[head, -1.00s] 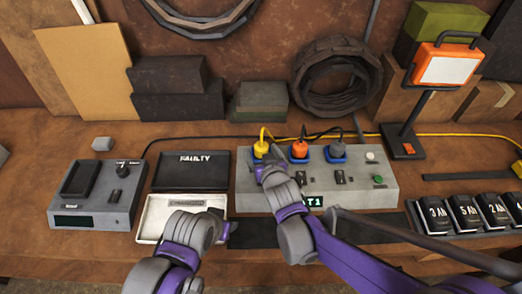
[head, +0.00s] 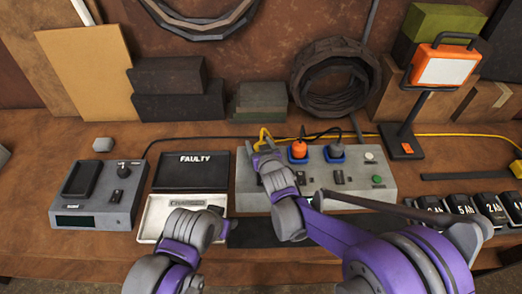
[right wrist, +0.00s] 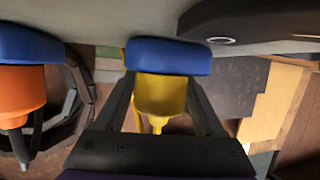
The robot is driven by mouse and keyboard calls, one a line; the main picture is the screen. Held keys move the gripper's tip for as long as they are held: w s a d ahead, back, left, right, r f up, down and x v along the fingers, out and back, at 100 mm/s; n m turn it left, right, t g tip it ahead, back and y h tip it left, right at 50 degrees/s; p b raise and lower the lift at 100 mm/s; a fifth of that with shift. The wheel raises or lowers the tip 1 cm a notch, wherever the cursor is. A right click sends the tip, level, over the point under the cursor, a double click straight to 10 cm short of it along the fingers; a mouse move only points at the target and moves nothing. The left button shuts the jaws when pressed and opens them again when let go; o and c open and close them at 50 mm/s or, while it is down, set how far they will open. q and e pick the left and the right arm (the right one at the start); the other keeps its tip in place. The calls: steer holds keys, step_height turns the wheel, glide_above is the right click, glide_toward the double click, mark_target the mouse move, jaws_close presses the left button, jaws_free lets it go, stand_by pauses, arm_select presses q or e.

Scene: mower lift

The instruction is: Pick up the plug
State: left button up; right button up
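The yellow plug (right wrist: 160,95) sits in a blue socket (right wrist: 168,57) in the right wrist view. My right gripper (right wrist: 161,100) has a finger on each side of it, and both fingers appear to press on its sides. In the head view, my right gripper (head: 262,152) hides most of that plug, and its yellow cable (head: 264,133) shows behind. An orange plug (head: 299,147) and a grey plug (head: 336,150) stand in blue sockets on the same grey box (head: 365,186). My left gripper (head: 222,222) is over the white tray's right edge; its finger opening is unclear.
The white tray (head: 158,212) lies below the "FAULTY" panel (head: 190,172). A charger-like grey unit (head: 85,196) is at left. Several black batteries (head: 490,207) stand at right. An orange work lamp (head: 445,67) and a coiled dark hose (head: 335,80) are behind. Cables cross the bench.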

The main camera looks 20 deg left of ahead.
jaws_close()
